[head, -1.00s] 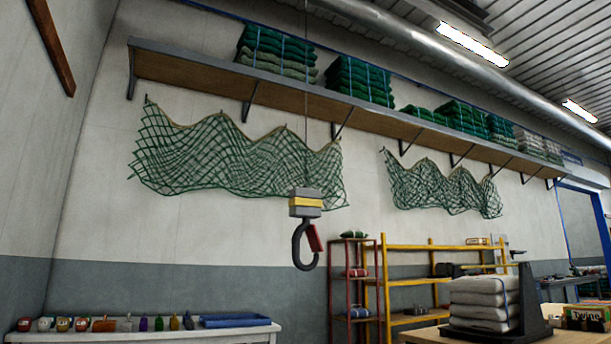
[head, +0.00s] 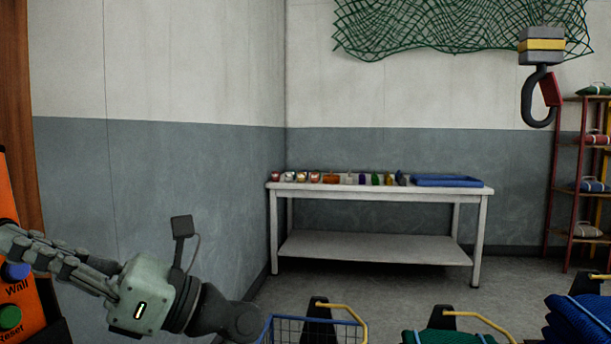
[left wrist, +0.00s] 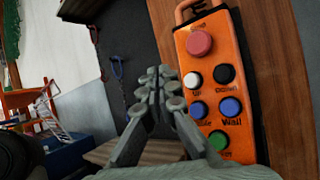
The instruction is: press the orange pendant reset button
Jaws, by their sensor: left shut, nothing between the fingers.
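The orange pendant (head: 8,190) is cut by the left edge of the head view; the left wrist view shows most of it (left wrist: 240,85). Its green reset button (head: 10,316), labelled "Reset", is lowest, below a blue "Wall" button (head: 14,271). In the left wrist view the green button (left wrist: 218,140) is near my finger links, its label partly hidden. My left gripper (left wrist: 165,80) is shut and empty; its tips are left of the white button (left wrist: 193,80). In the head view my left gripper (head: 8,238) crosses in front of the pendant above the green button. My right gripper is out of view.
A brown wooden board (head: 14,90) stands at the left. A white bench (head: 380,187) with small coloured items and a blue tray is against the wall. A hook (head: 538,95) hangs at upper right. A blue wire basket (head: 300,330) is at the bottom.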

